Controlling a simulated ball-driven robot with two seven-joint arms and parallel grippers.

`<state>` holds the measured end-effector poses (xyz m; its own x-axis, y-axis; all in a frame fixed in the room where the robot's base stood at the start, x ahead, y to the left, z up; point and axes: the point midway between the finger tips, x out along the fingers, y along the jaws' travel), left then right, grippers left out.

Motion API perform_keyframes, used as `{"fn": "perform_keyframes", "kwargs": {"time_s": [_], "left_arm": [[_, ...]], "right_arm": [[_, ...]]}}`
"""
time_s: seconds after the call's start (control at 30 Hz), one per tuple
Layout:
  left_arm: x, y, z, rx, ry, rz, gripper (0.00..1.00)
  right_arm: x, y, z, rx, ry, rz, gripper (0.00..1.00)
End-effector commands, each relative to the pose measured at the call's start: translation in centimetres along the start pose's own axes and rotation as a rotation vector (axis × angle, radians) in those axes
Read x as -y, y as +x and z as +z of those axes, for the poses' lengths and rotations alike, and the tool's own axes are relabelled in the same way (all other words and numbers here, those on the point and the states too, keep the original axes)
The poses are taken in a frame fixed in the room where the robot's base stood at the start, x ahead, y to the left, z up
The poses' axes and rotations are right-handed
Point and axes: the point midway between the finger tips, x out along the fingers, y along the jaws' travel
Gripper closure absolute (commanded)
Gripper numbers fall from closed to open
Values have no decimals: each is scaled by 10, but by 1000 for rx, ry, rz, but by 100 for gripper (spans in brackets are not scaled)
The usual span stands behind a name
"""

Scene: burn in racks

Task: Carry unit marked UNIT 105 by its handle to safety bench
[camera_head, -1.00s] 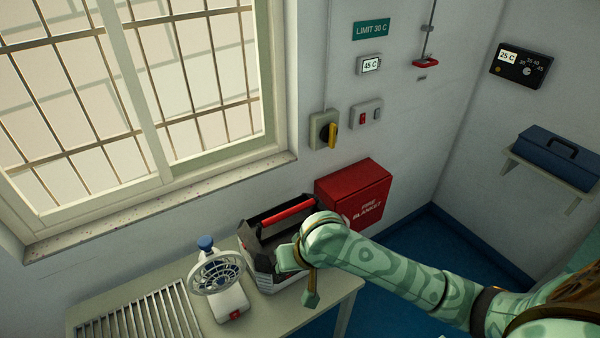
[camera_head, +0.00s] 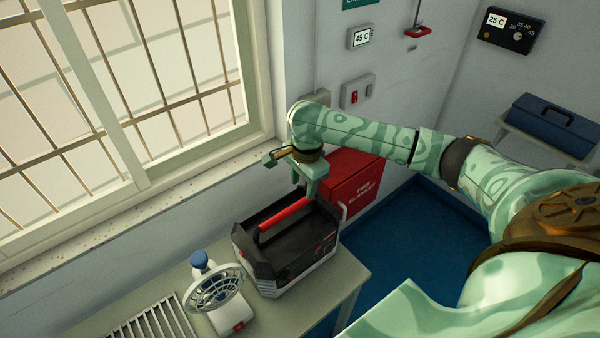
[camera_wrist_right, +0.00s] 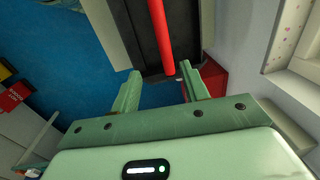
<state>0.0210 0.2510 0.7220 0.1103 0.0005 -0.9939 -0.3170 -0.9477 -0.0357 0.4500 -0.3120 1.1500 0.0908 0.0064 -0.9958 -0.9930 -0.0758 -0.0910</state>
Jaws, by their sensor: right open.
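A black and grey unit (camera_head: 300,262) with a red bar handle (camera_head: 284,219) stands upright on a pale bench (camera_head: 343,284). No UNIT 105 marking can be read on it. My right gripper (camera_head: 306,190) is above the handle's far right end, fingers pointing down, open and empty. In the right wrist view the red handle (camera_wrist_right: 161,35) runs lengthwise, its near end showing between the open fingers of the gripper (camera_wrist_right: 170,80). I cannot tell whether the fingers reach down around it. My left gripper is out of view.
A small fan (camera_head: 218,290) stands close to the unit's left, beside a slatted grille (camera_head: 150,318). A blue toolbox (camera_head: 555,125) sits on a wall shelf. Blue floor (camera_head: 410,235) lies open to the right.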

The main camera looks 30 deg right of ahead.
Motion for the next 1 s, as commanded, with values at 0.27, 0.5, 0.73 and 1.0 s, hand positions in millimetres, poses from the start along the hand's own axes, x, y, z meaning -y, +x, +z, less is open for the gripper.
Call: {"fn": "perform_keyframes", "kwargs": {"time_s": [0.27, 0.5, 0.73, 1.0], "left_arm": [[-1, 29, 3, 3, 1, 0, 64], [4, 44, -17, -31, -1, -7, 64], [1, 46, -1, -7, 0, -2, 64], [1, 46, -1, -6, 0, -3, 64]], "right_arm": [[0, 73, 1, 1, 0, 3, 55], [0, 111, 1, 0, -2, 1, 55], [1, 121, 1, 0, -3, -1, 55], [1, 121, 1, 0, -3, -1, 69]]}}
